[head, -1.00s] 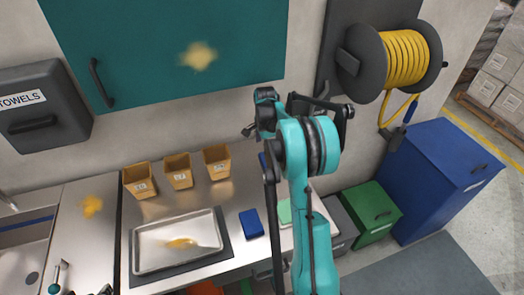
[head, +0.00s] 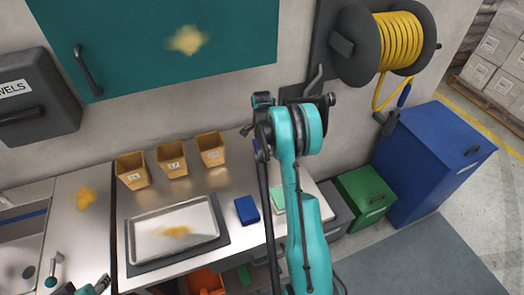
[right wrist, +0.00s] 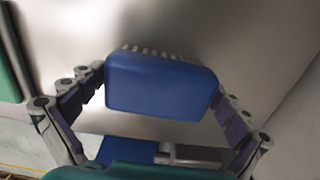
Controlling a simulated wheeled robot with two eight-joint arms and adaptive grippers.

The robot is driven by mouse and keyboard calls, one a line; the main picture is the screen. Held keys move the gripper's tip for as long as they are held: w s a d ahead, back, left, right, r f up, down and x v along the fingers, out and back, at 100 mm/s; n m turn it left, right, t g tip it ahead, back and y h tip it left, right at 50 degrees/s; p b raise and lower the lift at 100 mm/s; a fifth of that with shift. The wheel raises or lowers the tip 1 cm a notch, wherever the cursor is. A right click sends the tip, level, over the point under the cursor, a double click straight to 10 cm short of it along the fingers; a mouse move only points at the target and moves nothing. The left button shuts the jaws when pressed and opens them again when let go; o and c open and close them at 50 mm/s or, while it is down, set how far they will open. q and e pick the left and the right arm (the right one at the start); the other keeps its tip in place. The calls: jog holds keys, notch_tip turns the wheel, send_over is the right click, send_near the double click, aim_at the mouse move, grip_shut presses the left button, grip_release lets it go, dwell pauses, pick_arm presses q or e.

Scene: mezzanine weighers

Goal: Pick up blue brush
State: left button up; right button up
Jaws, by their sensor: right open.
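In the right wrist view a blue brush (right wrist: 160,86) with pale bristles along its far edge lies between the two spread fingers of my right gripper (right wrist: 160,118). The fingers are open, one at each side of the brush, and do not visibly grip it. In the head view my right arm hides its gripper. A blue patch (head: 259,150) shows beside that arm, and a blue block (head: 246,210) lies on the counter right of the tray; I cannot tell which is the brush. A bit of my left gripper (head: 88,289) shows at the bottom edge, its fingers unclear.
The metal counter (head: 190,187) carries a tray (head: 150,249) with a yellow-brown smear and three tan bins (head: 172,161). A sink (head: 22,245) is at left. A teal cabinet (head: 150,45) and hose reel (head: 398,40) hang above. Green (head: 366,195) and blue (head: 436,160) containers stand right.

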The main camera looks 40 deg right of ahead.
jog(key=shift+r, duration=0.1)
jog(key=c, duration=1)
jog(key=shift+r, duration=0.45)
jog(key=r, duration=0.2)
jog(key=r+p, duration=0.1)
jog(key=shift+s+d+r, duration=0.15)
jog(key=shift+s+r, duration=0.2)
jog(key=shift+r, duration=0.05)
jog(key=s+d+r, duration=0.1)
jog(key=s+r, duration=0.1)
jog(key=s, duration=0.1)
jog(key=s+d+r+p, duration=0.1)
jog(key=s+r, duration=0.1)
jog(key=s, duration=0.2)
jog(key=s+d+r, duration=0.1)
jog(key=s+r, duration=0.1)
jog(key=s, duration=0.1)
jog(key=shift+s+d+r, duration=0.15)
jog(key=shift+d, duration=0.25)
